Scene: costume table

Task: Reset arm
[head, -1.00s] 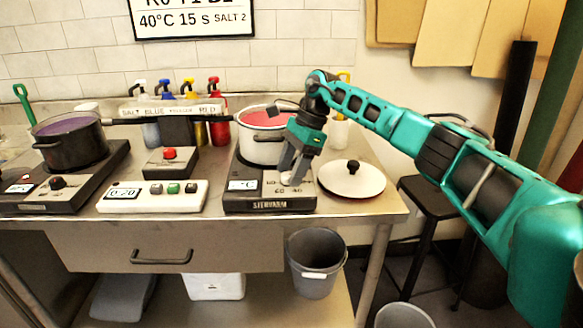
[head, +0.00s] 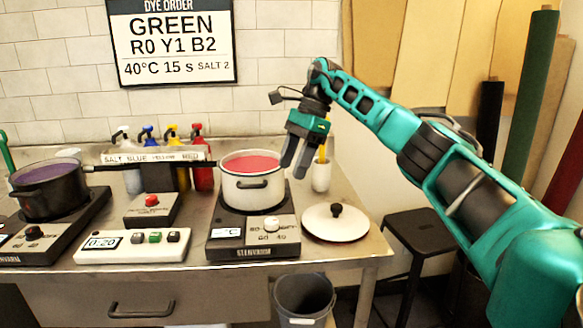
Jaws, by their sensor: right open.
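My right gripper (head: 293,172) is open and empty, fingers pointing down. In the picture it hangs just right of the white pot (head: 251,190), above the back of the hot plate (head: 240,240). The pot holds red liquid. The hot plate's white knob (head: 271,224) is uncovered and apart from the fingers. My right arm (head: 440,165) reaches in from the right side. My left gripper is not in the view.
A white lid (head: 335,222) with a black knob lies right of the hot plate. A dark pot (head: 50,190) with purple liquid stands at left. A timer box (head: 133,246), a red-button box (head: 152,209) and several bottles (head: 202,160) stand between. A stool (head: 418,233) stands beside the table.

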